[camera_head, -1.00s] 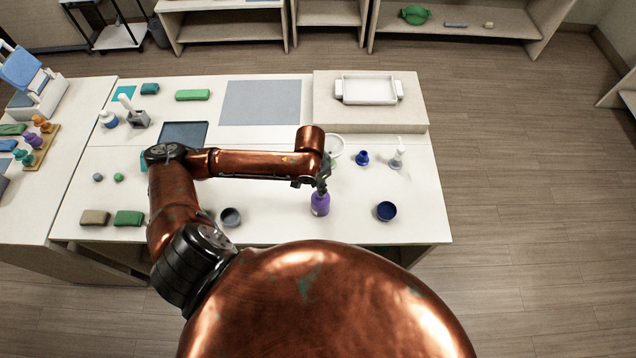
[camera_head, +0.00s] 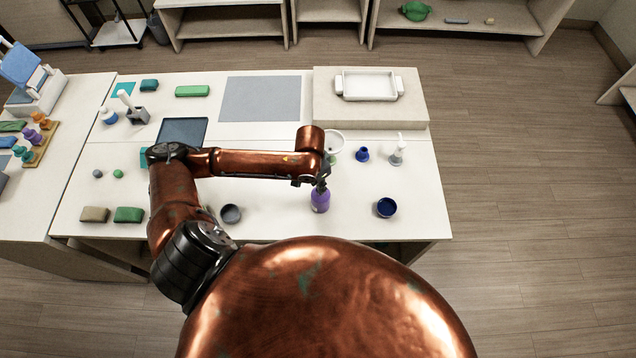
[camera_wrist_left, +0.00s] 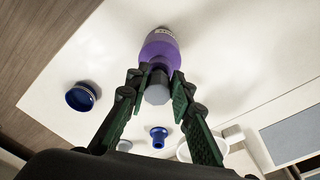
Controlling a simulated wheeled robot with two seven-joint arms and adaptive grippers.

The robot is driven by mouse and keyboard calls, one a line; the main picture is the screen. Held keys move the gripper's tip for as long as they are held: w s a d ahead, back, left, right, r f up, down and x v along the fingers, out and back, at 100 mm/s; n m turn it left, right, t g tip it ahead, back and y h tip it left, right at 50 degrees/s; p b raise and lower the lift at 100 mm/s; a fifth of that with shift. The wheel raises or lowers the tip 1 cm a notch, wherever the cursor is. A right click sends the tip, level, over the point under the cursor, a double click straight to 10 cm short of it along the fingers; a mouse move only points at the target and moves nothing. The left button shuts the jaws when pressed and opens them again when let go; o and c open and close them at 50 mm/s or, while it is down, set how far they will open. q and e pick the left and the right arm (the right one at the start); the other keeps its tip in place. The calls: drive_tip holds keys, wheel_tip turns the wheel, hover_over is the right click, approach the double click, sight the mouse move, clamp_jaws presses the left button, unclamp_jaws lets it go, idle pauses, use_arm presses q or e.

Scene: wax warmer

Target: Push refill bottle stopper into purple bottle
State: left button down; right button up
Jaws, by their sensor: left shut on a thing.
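The purple bottle (camera_head: 320,203) stands upright on the white table, near its front edge. It also shows in the left wrist view (camera_wrist_left: 161,50). A grey stopper (camera_wrist_left: 157,89) is between the fingertips of my left gripper (camera_wrist_left: 155,80), right at the bottle's mouth. My left gripper, also in the head view (camera_head: 322,184), is shut on the stopper from above. I cannot tell how deep the stopper sits in the neck. My right gripper is in neither view.
A dark blue cup (camera_head: 386,208) stands right of the bottle and a grey cup (camera_head: 231,214) left of it. The front right table corner is clear.

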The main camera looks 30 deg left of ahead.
use_arm(q)
drive_tip(key=shift+f, duration=0.95)
idle(0.3)
drive_tip(key=c, duration=1.6)
unclamp_jaws()
drive_tip(key=shift+o, duration=0.3)
drive_tip(key=shift+o, duration=1.4)
drive_tip(key=shift+r, duration=0.2)
drive_tip(key=shift+s+r+p, duration=0.1)
drive_tip(key=shift+r+p, duration=0.9)
drive_tip(key=shift+p, duration=0.45)
drive_tip(key=shift+s+a+r+p, duration=0.1)
drive_tip(key=shift+r+p, duration=0.65)
drive_tip(key=shift+r, duration=0.3)
